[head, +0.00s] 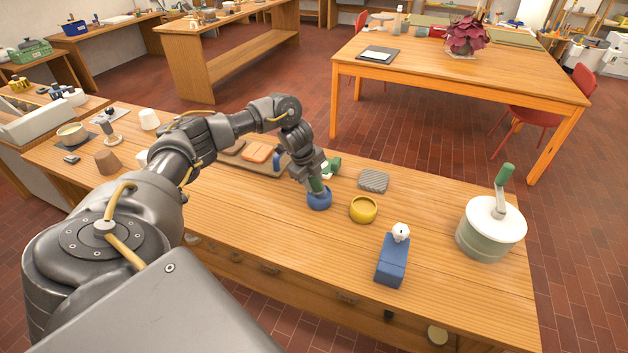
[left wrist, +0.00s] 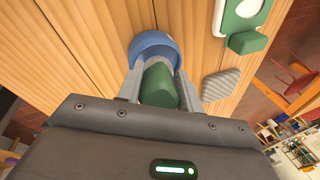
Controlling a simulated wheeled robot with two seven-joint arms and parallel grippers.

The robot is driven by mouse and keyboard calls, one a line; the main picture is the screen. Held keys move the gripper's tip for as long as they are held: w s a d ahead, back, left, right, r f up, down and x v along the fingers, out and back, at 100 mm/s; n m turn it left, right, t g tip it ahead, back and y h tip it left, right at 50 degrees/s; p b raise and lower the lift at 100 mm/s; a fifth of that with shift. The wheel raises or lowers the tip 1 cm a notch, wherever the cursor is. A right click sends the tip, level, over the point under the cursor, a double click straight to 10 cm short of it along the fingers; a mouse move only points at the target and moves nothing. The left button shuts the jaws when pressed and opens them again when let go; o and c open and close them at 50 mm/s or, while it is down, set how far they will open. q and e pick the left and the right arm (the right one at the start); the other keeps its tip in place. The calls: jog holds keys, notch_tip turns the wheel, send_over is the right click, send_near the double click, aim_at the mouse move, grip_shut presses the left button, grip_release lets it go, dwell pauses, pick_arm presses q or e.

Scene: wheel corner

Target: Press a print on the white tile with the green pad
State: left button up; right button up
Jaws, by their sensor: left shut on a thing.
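My left gripper (head: 317,186) is shut on a green cylindrical handle, likely that of the green pad (left wrist: 159,86). It points down over a round blue dish (head: 319,202) on the workbench. In the left wrist view the lower end of the green piece overlaps the blue dish (left wrist: 150,42); whether it touches the inside is hidden. I cannot surely make out a white tile on this bench. A flat white piece on a dark board (head: 376,53) lies on the far table. My right gripper is not in view.
A yellow dish (head: 363,210), a grey ridged block (head: 373,181) and a green-and-white object (head: 331,167) stand near the gripper. A tray (head: 240,163) holds coloured slabs.

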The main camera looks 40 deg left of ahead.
pick_arm(q)
jog(key=shift+r+p, duration=2.8)
jog(key=shift+r, duration=0.4)
jog(key=shift+f, duration=0.1)
